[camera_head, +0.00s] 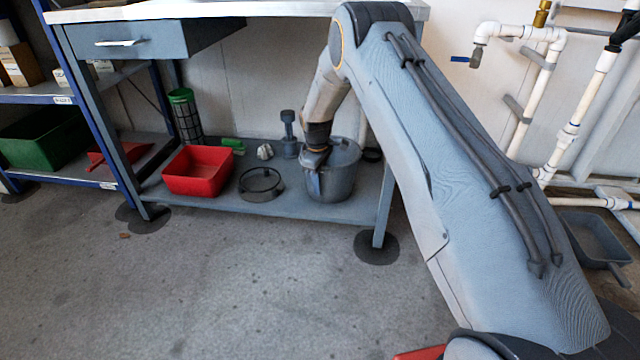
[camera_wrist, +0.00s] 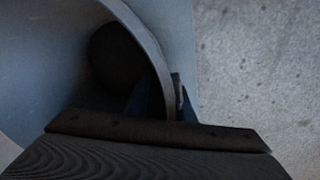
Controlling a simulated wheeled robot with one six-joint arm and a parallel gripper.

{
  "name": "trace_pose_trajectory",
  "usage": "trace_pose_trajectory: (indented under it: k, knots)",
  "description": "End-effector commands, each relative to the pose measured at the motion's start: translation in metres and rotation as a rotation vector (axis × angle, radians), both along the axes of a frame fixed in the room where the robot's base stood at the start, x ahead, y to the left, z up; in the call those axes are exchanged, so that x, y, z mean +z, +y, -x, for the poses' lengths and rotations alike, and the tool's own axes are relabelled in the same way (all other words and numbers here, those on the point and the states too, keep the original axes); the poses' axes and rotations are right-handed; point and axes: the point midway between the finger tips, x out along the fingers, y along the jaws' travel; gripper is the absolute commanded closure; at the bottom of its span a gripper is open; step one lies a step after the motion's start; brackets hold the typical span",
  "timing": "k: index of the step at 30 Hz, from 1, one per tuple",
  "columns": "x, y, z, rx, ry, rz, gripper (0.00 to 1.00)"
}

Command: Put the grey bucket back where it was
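The grey bucket (camera_head: 340,184) is at the right end of the workbench's lower shelf (camera_head: 222,201), upright, and appears to rest on it. My gripper (camera_head: 314,172) reaches down to the bucket's near left rim, with one finger visible on the outside of the wall. In the wrist view the curved rim of the bucket (camera_wrist: 150,42) runs between my gripper's fingers (camera_wrist: 163,97), one inside and one outside, and they look closed on it. The bucket's inside is dark. My wrist hides part of the bucket's top in the head view.
A black ring-shaped pan (camera_head: 261,197), a red bin (camera_head: 197,185), a grey dumbbell-shaped object (camera_head: 289,135) and a green-black mesh cylinder (camera_head: 186,117) share the shelf. The table leg (camera_head: 384,207) is close right of the bucket. White pipes (camera_head: 566,130) stand right. Floor in front is clear.

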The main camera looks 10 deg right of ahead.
Motion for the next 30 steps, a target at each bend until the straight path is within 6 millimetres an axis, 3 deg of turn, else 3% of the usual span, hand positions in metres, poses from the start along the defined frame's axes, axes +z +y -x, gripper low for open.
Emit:
trace_pose_trajectory:
  k: [8,14,30]
  knots:
    - [0.001,0.0,0.0,0.0,0.0,0.0,0.79]
    - [0.012,0.0,0.001,0.0,-0.001,0.0,0.79]
    - [0.11,0.006,0.008,0.0,-0.001,0.0,0.79]
